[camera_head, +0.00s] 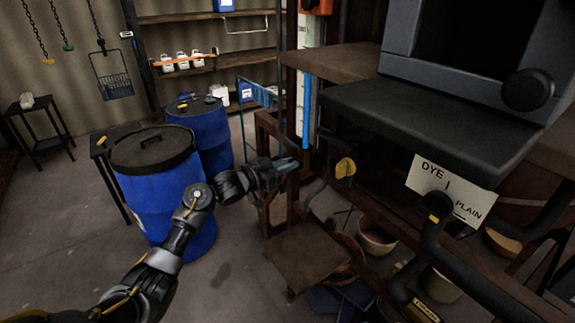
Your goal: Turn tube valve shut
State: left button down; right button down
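A yellow handle (345,167), which looks like the tube valve, sits on a thin dark tube below the bench in the middle of the view. My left gripper (286,168) is to the left of this handle, pointing right, with a visible gap between them. Nothing shows in its grip; its fingers are too small and dark to tell open from shut. I see no fingers of my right gripper. A white sign (428,176) reading "DYE | PLAIN" hangs under the dark ledge at right, partly covered by a dark rounded shape.
Two blue drums (165,198) stand behind and left of my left arm. A dark ledge (420,120) and a grey machine (450,60) overhang the right side. A low brown platform (305,255) and a bowl (376,236) are below.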

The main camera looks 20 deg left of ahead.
pick_arm(q)
jog(key=shift+f, duration=0.1)
jog(key=shift+s+d+f+m+b, duration=0.1)
jog(key=shift+d+f+m+b, duration=0.05)
jog(key=shift+m+b, duration=2.75)
jog(key=shift+s+d+f+m+b, duration=0.1)
jog(key=shift+s+f+m+b, duration=0.1)
jog(key=shift+m+b, duration=2.7)
jog(key=shift+s+d+f+m+b, duration=0.1)
jog(key=shift+d+f+m+b, duration=0.05)
jog(key=shift+m+b, duration=2.75)
jog(key=shift+m+p, duration=0.3)
jog(key=shift+m, duration=0.1)
jog(key=c, duration=1.4)
grip_release()
jog(key=shift+c, duration=0.2)
